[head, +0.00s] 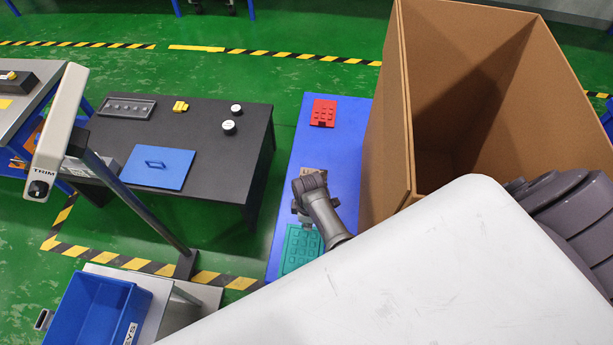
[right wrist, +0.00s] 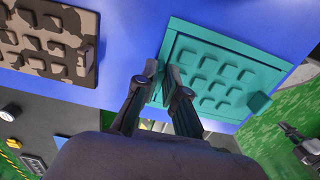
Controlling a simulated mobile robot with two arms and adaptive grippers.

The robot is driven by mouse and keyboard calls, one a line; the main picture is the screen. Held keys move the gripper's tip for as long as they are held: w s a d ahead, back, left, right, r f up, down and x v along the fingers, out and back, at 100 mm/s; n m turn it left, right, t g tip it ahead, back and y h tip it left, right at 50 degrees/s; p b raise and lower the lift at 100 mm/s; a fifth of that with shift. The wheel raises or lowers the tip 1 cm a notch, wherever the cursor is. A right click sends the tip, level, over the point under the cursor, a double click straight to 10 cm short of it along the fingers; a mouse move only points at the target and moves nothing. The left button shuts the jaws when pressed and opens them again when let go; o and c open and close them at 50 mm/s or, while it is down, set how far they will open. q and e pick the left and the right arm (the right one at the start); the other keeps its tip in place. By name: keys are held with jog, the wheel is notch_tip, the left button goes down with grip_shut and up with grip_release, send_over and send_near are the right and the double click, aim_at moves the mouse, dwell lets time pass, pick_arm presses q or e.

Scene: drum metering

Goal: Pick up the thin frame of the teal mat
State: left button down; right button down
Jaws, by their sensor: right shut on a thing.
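The teal mat (head: 301,250) lies on the blue table (head: 322,150) in the head view, with raised blocks inside a thin raised frame. It also shows in the right wrist view (right wrist: 215,75), with a small tab at its right side. My right gripper (head: 306,224) is at the far end of the mat. In the right wrist view its fingertips (right wrist: 161,74) are shut on the thin frame of the teal mat (right wrist: 169,60) along one edge.
A camouflage mat (right wrist: 50,40) lies beside the teal one; my arm mostly hides it in the head view. A red mat (head: 323,112) lies at the table's far end. A tall open cardboard box (head: 385,130) stands close on the right. A dark table (head: 215,170) stands left.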

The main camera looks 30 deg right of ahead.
notch_tip(320, 180, up, 15)
jog(key=p, duration=0.8)
dwell(1.0)
